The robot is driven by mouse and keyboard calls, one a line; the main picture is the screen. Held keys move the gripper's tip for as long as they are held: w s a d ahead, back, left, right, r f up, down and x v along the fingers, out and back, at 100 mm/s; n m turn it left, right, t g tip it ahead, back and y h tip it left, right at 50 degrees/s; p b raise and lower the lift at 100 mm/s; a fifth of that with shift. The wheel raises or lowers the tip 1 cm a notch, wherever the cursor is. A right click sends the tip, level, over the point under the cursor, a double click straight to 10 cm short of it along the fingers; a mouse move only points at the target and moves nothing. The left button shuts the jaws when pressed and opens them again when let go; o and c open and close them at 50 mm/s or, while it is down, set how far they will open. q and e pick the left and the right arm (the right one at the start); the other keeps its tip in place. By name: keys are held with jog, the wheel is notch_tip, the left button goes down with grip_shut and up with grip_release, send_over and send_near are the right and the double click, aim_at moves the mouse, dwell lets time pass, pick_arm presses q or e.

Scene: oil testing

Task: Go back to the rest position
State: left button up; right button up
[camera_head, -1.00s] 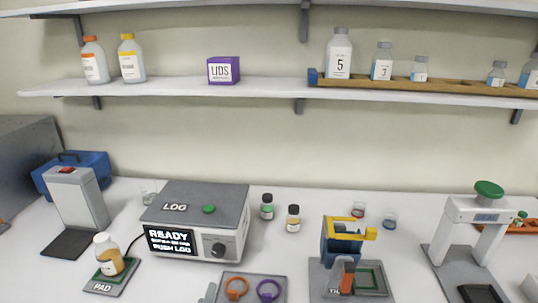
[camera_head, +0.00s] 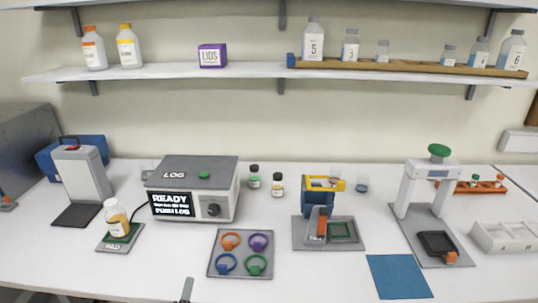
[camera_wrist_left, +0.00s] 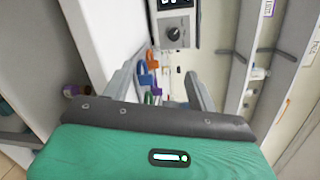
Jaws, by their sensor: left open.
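My left gripper (camera_head: 185,291) shows only as a small grey tip at the bottom edge of the head view, in front of the bench. In the left wrist view my left gripper (camera_wrist_left: 160,88) has its two grey fingers apart, with nothing held between them. Beyond the fingers are the coloured rings and the grey device with a knob (camera_wrist_left: 173,32). My right gripper is in neither view.
The white bench holds the LOG device (camera_head: 192,188), a bottle (camera_head: 117,219) on the pad, a ring tray (camera_head: 217,272), a blue mat (camera_head: 399,277) and a white press stand (camera_head: 410,187). A shelf (camera_head: 180,71) runs above. The bench's front left is clear.

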pick_arm(q)
jog(key=s+a+f+n+g, duration=0.1)
jog(key=s+f+n+g, duration=0.25)
jog(key=s+n, duration=0.35)
jog(key=s+a+f+n+g+h, duration=0.1)
jog(key=s+f+n+g, duration=0.1)
jog(key=s+n+g, duration=0.55)
jog(key=s+a+f+n+g, duration=0.1)
jog(key=s+f+n+g, duration=0.15)
jog(key=s+n, duration=0.45)
notch_tip(320, 180, down, 30)
jog(key=s+f+m, duration=0.1)
jog(key=s+m, duration=0.1)
jog(key=m, duration=0.1)
jog(key=s+a+f+g, duration=0.2)
jog(key=s+a+f, duration=0.1)
jog(key=s+f, duration=1.6)
jog(key=shift+s+f, duration=0.25)
jog(key=shift+f, duration=0.3)
jog(key=shift+d, duration=0.1)
